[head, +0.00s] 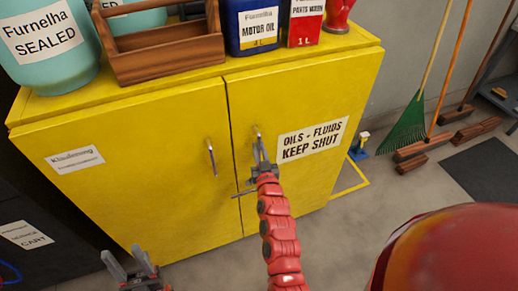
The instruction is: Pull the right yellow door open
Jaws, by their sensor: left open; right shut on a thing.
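The right yellow door (300,180) of the yellow cabinet is closed, flush beside the left yellow door (130,185). A label on it reads "OILS - FLUIDS KEEP SHUT". My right gripper (259,150), on a red arm from below, is at the right door's handle (257,132) near the centre seam and is shut on it. The gripper hides most of that handle. The left door's metal handle (211,157) is free. My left gripper (128,263) is open and empty, low in front of the left door.
On the cabinet top (190,77) stand a wooden tote (165,62), teal jars (45,45), a blue motor oil container (251,25) and a red and white box (305,22). Grey floor right of the cabinet is partly clear.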

